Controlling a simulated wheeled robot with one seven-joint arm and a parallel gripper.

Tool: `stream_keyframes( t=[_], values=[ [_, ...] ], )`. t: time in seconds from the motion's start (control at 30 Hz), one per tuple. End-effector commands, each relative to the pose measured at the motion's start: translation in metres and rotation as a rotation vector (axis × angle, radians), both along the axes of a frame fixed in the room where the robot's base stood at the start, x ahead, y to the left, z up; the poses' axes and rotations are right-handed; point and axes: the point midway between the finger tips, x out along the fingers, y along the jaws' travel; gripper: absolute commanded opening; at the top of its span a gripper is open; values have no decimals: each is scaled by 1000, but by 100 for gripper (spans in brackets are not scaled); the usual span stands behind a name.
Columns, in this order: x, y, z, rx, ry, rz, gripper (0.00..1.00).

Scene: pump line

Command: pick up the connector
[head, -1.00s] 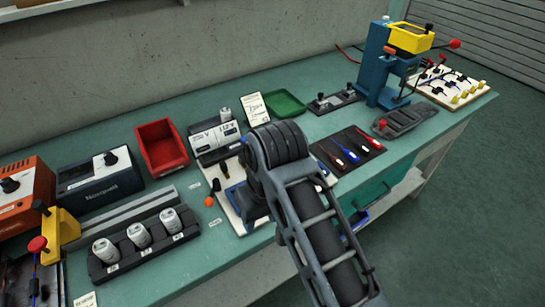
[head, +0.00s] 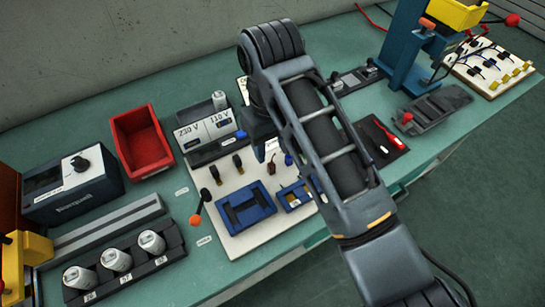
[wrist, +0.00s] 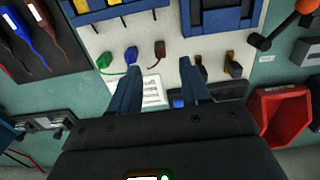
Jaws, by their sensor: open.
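Several small connectors stand in a row on a white board (head: 228,187). In the wrist view a brown connector (wrist: 160,49) is just ahead of the gap between my fingertips. The brown connector (head: 271,163) and the black-and-yellow ones (head: 238,163) also show in the head view. I cannot tell which one the task means. My gripper (wrist: 159,66) is open and empty over the board; my arm mostly hides it in the head view.
Blue holders (head: 249,209) sit on the board's front part. A lever with an orange knob (head: 196,219) rises at its left. A voltage box (head: 209,132) and a red bin (head: 141,139) stand behind. A dark screwdriver mat (head: 384,146) lies right, with a blue press (head: 410,50) beyond.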

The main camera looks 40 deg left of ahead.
Motion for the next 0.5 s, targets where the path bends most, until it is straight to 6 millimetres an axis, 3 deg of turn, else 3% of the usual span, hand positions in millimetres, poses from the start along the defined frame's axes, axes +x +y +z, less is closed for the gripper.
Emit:
stream_keyframes(
  t=[0.5],
  values=[
    [1, 1, -61, -1, 0, 0, 47]
  ],
)
